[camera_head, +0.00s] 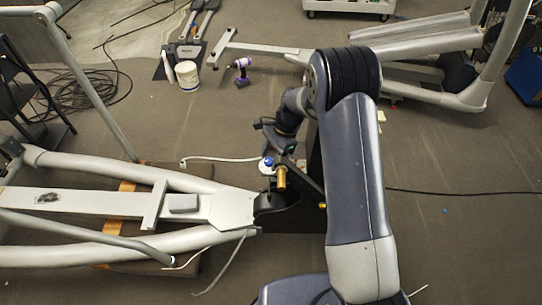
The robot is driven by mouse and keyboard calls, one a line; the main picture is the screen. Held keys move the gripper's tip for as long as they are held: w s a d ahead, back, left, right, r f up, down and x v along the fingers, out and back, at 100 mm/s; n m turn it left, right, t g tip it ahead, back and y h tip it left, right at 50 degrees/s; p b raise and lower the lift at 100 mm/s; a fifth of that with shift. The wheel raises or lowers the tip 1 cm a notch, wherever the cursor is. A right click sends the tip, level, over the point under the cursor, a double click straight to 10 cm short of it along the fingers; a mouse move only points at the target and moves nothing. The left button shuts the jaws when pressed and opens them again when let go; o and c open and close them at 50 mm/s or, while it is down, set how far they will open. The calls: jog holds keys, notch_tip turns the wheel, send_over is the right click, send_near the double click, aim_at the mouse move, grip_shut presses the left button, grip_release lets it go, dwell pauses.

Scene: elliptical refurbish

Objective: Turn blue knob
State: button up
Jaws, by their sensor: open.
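The blue knob (267,161) is a small blue piece on a white fitting, near the middle of the view. It sits beside a brass-coloured cylinder (281,178) at the right end of the grey machine frame (232,208). My gripper (272,141) is at the end of my arm, open, just above the knob in the picture. Its dark fingers are small and partly merge with the dark parts behind them. I cannot tell whether a finger touches the knob.
A white cable (215,159) runs left from near the knob. A purple drill (242,72) and a white bucket (187,76) stand on the floor behind. Another grey machine frame (430,45) is at the upper right. The floor at right is mostly clear.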

jog(key=v, duration=1.1)
